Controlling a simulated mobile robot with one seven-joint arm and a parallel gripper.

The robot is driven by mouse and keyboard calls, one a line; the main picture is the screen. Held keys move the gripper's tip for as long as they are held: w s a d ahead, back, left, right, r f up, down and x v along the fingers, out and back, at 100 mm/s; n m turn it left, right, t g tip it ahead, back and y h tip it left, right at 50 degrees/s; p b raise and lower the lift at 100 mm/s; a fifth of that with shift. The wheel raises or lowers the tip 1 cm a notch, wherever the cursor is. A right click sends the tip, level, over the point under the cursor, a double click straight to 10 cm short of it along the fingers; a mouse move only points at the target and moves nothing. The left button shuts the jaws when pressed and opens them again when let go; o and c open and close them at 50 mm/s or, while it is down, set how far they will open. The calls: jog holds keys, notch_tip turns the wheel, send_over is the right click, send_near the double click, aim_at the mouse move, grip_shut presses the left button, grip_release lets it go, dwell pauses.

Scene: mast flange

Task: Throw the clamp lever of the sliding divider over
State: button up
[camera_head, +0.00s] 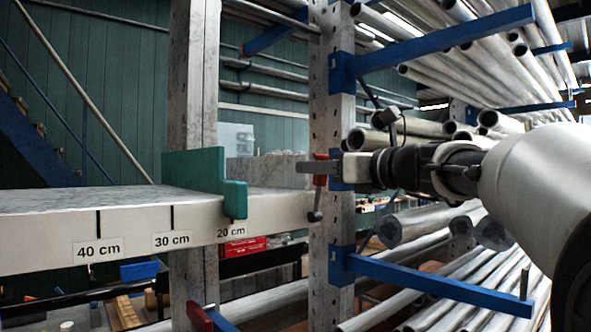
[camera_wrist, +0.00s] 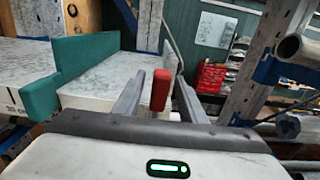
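The teal sliding divider (camera_head: 207,172) stands upright across the grey shelf near the 20 cm label. It shows at the left in the wrist view (camera_wrist: 86,55). A red lever piece (camera_wrist: 161,90) stands upright between my gripper's fingers (camera_wrist: 161,76), with a visible gap on each side. In the head view my gripper (camera_head: 308,166) reaches in from the right at the shelf's end, beside a red piece (camera_head: 320,180). A dark rod with a ball end (camera_head: 315,216) hangs below it. How the lever joins the divider is hidden.
The shelf (camera_head: 90,205) carries 40, 30 and 20 cm labels. A perforated steel post (camera_head: 331,235) stands close behind my gripper. Blue rack arms (camera_head: 440,285) and many metal pipes (camera_head: 430,220) fill the right side. Another red part (camera_head: 200,318) sits below the shelf.

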jog(key=v, duration=0.6)
jog(key=shift+s+d, duration=0.25)
jog(key=shift+s, duration=0.05)
dwell(0.4)
jog(key=s+a+f+n+g+h, duration=0.25)
jog(key=s+f+n, duration=0.35)
jog(key=f, duration=0.3)
jog(key=s+a+f+n+g+h, duration=0.1)
jog(key=s+a+f+n+g, duration=0.2)
jog(key=s+f+n, duration=0.5)
jog(key=s+d+f+n+g+h, duration=0.1)
jog(key=s+d+f+n+h, duration=0.1)
jog(key=s+f+n, duration=0.2)
jog(key=s+d+f+n+g+h, duration=0.1)
jog(key=s+f+n, duration=0.3)
jog(key=f, duration=0.5)
jog(key=s+d+f+n+g+h, duration=0.1)
jog(key=s+d+f+n+h, duration=0.2)
jog(key=f+n, duration=0.3)
jog(key=shift+s+f+n+h, duration=0.45)
jog(key=shift+f+h, duration=0.1)
jog(key=shift+f, duration=0.25)
jog(key=shift+g, duration=0.25)
